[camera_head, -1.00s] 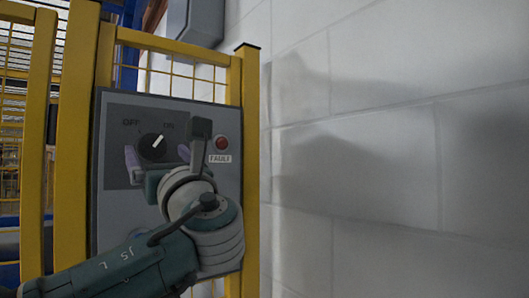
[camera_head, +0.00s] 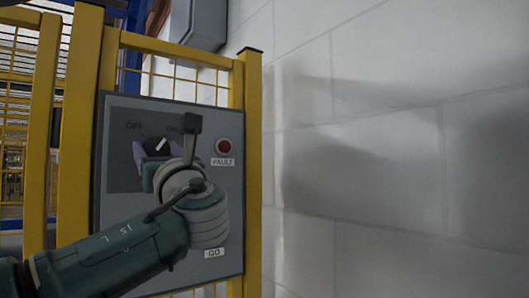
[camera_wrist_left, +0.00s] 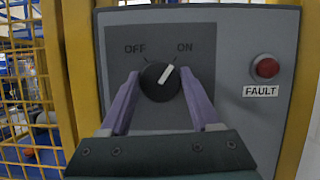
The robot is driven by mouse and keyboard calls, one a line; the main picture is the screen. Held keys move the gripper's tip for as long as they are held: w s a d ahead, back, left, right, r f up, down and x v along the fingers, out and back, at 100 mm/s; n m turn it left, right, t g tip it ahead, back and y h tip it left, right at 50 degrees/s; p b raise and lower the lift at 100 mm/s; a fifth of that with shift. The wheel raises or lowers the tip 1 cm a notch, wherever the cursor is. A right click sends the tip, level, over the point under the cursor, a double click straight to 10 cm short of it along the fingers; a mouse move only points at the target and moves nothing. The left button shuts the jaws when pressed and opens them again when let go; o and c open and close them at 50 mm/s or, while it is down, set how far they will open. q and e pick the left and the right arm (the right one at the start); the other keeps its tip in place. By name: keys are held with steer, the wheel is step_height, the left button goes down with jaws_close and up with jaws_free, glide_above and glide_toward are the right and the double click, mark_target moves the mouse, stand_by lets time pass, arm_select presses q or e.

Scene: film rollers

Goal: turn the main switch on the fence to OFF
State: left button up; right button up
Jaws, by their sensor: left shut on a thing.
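The main switch is a round black knob with a white pointer; it shows in the left wrist view (camera_wrist_left: 160,81) between the labels OFF and ON. Its pointer slants up and right, toward ON. In the head view the knob (camera_head: 155,146) is partly hidden by my left gripper. My left gripper (camera_head: 157,158) is at the panel, its purple fingers on both sides of the knob and shut on it, as the left wrist view (camera_wrist_left: 158,88) also shows. My right gripper is in neither view.
The grey switch panel (camera_head: 120,225) hangs on the yellow fence (camera_head: 80,130). A red FAULT lamp (camera_head: 223,146) sits right of the knob. A GO label (camera_head: 214,253) is lower down. A pale block wall (camera_head: 380,140) stands close on the right.

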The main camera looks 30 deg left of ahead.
arm_select(q)
steer(key=c, duration=0.6)
steer(key=shift+f, duration=0.1)
steer(key=n+g+b, duration=0.1)
steer(key=n, duration=0.1)
steer(key=n+g+b, duration=0.1)
steer(key=n+b, duration=0.1)
steer(key=shift+f+n+y, duration=0.1)
steer(key=shift+n+y, duration=0.2)
steer(key=n+g+b, duration=0.2)
steer(key=n+g, duration=0.1)
steer(key=n, duration=0.4)
steer(key=n+g+b, duration=0.1)
steer(key=n, duration=0.1)
steer(key=shift+r+g, duration=0.2)
steer(key=shift+g, duration=0.1)
steer(key=shift+n+g+h, duration=0.6)
steer(key=shift+n+h, duration=0.2)
steer(key=shift+n, duration=1.6)
steer(key=o, duration=1.4)
steer(key=shift+c, duration=0.2)
